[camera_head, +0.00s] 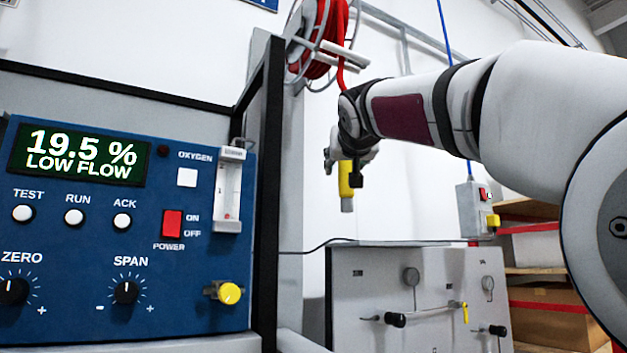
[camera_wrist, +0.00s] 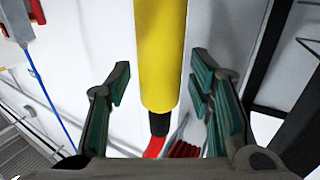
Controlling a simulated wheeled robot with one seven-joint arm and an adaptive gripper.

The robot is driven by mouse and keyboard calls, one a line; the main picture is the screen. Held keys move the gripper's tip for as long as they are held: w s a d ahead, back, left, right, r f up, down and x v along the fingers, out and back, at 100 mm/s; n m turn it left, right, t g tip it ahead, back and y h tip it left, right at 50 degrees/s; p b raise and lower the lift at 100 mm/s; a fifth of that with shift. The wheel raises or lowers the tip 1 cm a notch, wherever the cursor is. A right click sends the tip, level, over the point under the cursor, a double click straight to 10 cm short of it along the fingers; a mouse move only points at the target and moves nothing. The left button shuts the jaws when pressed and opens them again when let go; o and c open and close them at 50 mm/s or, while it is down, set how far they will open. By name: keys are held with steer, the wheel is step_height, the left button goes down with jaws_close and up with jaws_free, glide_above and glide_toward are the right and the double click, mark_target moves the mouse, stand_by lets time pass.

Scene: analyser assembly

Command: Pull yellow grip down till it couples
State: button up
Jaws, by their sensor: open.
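The yellow grip (camera_head: 345,182) hangs on a red hose (camera_head: 341,72) that comes down from a reel, and a grey tip shows at its lower end. In the wrist view the yellow grip (camera_wrist: 160,50) runs between the two green-padded fingers of my gripper (camera_wrist: 160,72). The fingers are spread, with a visible gap on each side of the grip. In the head view my gripper (camera_head: 345,160) is around the upper part of the grip and partly hides it. I cannot make out a mating coupling for the tip.
Below the grip is a grey panel (camera_head: 345,285) with valves and knobs. A grey switch box (camera_head: 474,208) hangs at right near shelves with boxes (camera_head: 555,320).

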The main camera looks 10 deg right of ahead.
jaws_close()
steer(key=shift+f, duration=0.1)
steer(key=shift+w+f+b, duration=0.1)
steer(key=shift+f+b, duration=0.5)
steer(key=shift+b, duration=0.2)
step_height(320, 180, down, 29)
steer(key=b, duration=3)
steer(key=shift+f, duration=0.25)
jaws_free()
steer(key=shift+r, duration=0.15)
